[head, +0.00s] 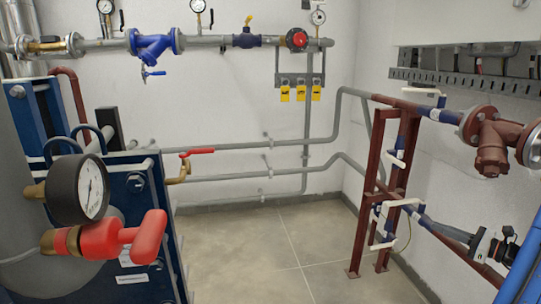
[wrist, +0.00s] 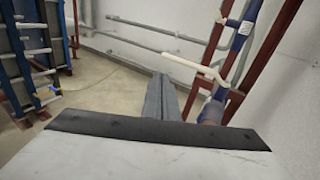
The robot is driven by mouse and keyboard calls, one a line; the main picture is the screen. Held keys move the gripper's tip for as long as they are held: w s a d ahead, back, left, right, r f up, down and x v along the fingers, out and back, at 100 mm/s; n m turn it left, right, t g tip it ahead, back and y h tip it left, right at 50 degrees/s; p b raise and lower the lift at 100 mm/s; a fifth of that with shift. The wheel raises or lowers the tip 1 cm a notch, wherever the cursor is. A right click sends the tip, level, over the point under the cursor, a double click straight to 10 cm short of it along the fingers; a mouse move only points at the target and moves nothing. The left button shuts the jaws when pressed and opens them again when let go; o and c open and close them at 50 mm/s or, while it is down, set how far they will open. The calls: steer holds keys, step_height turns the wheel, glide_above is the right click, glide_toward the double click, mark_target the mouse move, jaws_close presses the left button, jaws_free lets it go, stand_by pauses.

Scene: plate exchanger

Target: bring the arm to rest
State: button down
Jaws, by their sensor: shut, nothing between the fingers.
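My gripper (wrist: 161,82) shows in the wrist view. Its two grey fingers are together and empty, reaching out past a dark bar at the bottom of the picture. They are over the tiled floor, left of the blue pipe with a white-handled valve (wrist: 196,68). I cannot tell from this view whether there is contact with the pipe.
A brown steel frame (head: 386,190) carries pipes and white-handled valves at right. The plate exchanger (head: 150,215) stands at left, with a gauge (head: 92,190) and red-handled valve (head: 110,238) in front. The tiled floor (head: 270,250) between is clear.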

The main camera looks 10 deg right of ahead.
steer(key=s+a+r+n+g, duration=0.2)
steer(key=a+n+g, duration=0.15)
steer(key=a, duration=0.65)
steer(key=s+a+r+n+g, duration=0.1)
steer(key=s+a+n+g, duration=0.3)
steer(key=a, duration=0.6)
steer(key=a+r+n+g, duration=0.25)
steer(key=a+n, duration=0.25)
steer(key=a, duration=0.5)
steer(key=s+a+n+h, duration=0.4)
steer(key=s+n, duration=0.4)
steer(key=s, duration=0.2)
steer(key=s+a+r+n+h, duration=0.1)
steer(key=s+a+n+h, duration=0.3)
steer(key=s+n, duration=0.4)
steer(key=shift+s+h, duration=0.6)
steer(key=shift+s, duration=0.55)
steer(key=shift+s+r+n, duration=0.1)
steer(key=shift+n, duration=0.15)
